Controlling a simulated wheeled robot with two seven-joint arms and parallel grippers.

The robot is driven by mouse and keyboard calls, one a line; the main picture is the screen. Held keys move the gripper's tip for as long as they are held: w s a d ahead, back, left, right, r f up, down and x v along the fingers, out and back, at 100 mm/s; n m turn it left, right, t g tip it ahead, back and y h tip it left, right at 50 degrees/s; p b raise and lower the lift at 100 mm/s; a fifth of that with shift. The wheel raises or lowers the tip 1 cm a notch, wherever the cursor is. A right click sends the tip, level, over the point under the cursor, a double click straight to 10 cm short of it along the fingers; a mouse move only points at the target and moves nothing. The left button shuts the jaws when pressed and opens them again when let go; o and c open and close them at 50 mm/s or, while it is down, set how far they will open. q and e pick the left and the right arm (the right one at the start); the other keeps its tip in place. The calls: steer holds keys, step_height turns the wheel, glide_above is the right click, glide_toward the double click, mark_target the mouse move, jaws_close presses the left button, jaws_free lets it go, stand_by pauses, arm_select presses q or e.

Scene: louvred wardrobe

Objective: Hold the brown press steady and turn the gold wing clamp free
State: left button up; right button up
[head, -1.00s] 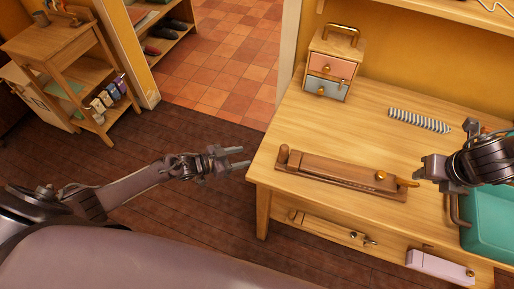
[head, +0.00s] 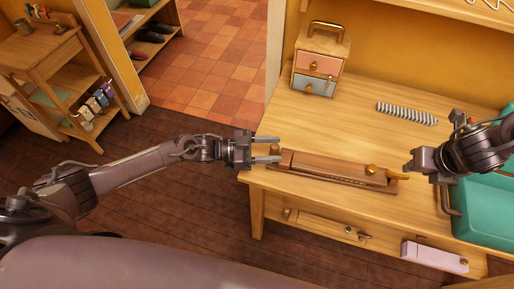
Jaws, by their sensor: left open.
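The brown press (head: 330,171) is a long wooden bar lying on the table near its front edge. The gold wing clamp (head: 372,170) sits near its right end, beside a tan handle tip (head: 398,177). My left gripper (head: 266,150) is open and empty at the press's left end, partly covering the knob there; I cannot tell if it touches. My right gripper (head: 414,162) is just right of the clamp end, apart from it in the picture; its finger opening is not clear.
The wooden table (head: 350,125) has a small drawer box (head: 318,65) at the back left and a striped coil (head: 407,113) behind the press. A teal bin (head: 483,210) stands at the right. A pink box (head: 434,256) shows below the tabletop. A shelf unit (head: 60,75) stands far left.

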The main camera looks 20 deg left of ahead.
arm_select(q)
steer(key=shift+w+d, duration=0.25)
steer(key=shift+d, duration=0.35)
jaws_close()
arm_select(e)
steer(key=shift+c, duration=0.7)
